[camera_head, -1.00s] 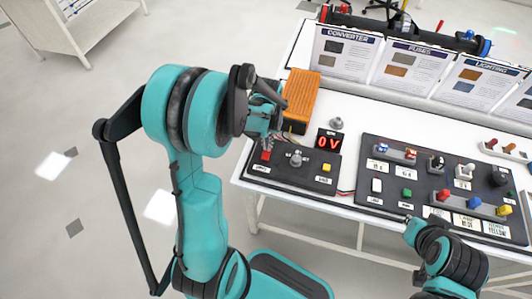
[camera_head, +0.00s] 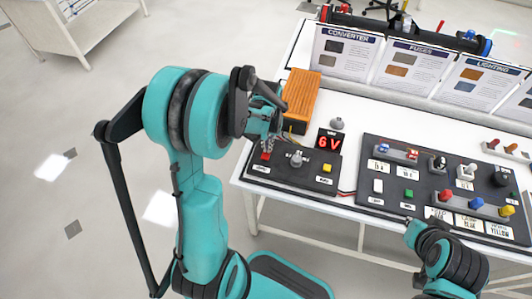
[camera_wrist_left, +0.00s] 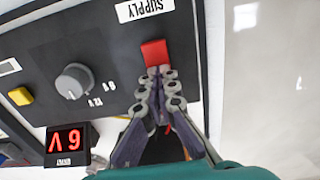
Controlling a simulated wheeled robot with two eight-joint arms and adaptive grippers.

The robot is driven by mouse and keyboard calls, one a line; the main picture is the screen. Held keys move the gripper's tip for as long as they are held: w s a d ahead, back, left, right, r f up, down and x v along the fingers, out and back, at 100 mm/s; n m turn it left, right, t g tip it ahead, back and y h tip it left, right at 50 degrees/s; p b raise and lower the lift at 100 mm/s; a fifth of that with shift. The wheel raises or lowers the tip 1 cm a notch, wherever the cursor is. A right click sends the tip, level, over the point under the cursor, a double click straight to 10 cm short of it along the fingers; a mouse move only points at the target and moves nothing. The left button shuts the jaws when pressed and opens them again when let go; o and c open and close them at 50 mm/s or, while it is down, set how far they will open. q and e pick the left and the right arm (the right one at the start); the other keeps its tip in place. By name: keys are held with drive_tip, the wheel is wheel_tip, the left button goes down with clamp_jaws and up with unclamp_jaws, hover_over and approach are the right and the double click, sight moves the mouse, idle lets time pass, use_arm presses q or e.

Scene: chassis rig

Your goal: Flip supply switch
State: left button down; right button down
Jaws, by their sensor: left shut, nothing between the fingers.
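The red supply switch (camera_wrist_left: 154,53) sits on the black panel (camera_wrist_left: 95,30) beside the label SUPPLY (camera_wrist_left: 145,9). My left gripper (camera_wrist_left: 160,72) is shut and empty, its fingertips at the edge of the red switch, seemingly touching it. In the head view the left gripper (camera_head: 267,150) reaches down over the left end of the panel, and only a little of the red switch (camera_head: 265,156) shows.
A grey knob (camera_head: 296,159) and a yellow button (camera_head: 327,168) share the panel. An orange finned box (camera_head: 301,94) stands behind it. A larger panel with several switches (camera_head: 395,190) lies to the right.

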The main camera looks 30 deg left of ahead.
use_arm(q)
drive_tip(key=shift+r+p, duration=2.65)
drive_tip(key=shift+r, duration=0.9)
drive_tip(key=s+d+r+m+t, duration=0.2)
drive_tip(key=s+d+r+t, duration=0.5)
drive_tip(key=s+d+r, duration=0.3)
wheel_tip(320, 180, up, 3)
drive_tip(key=shift+s+d+m, duration=0.3)
drive_tip(key=shift+s, duration=0.25)
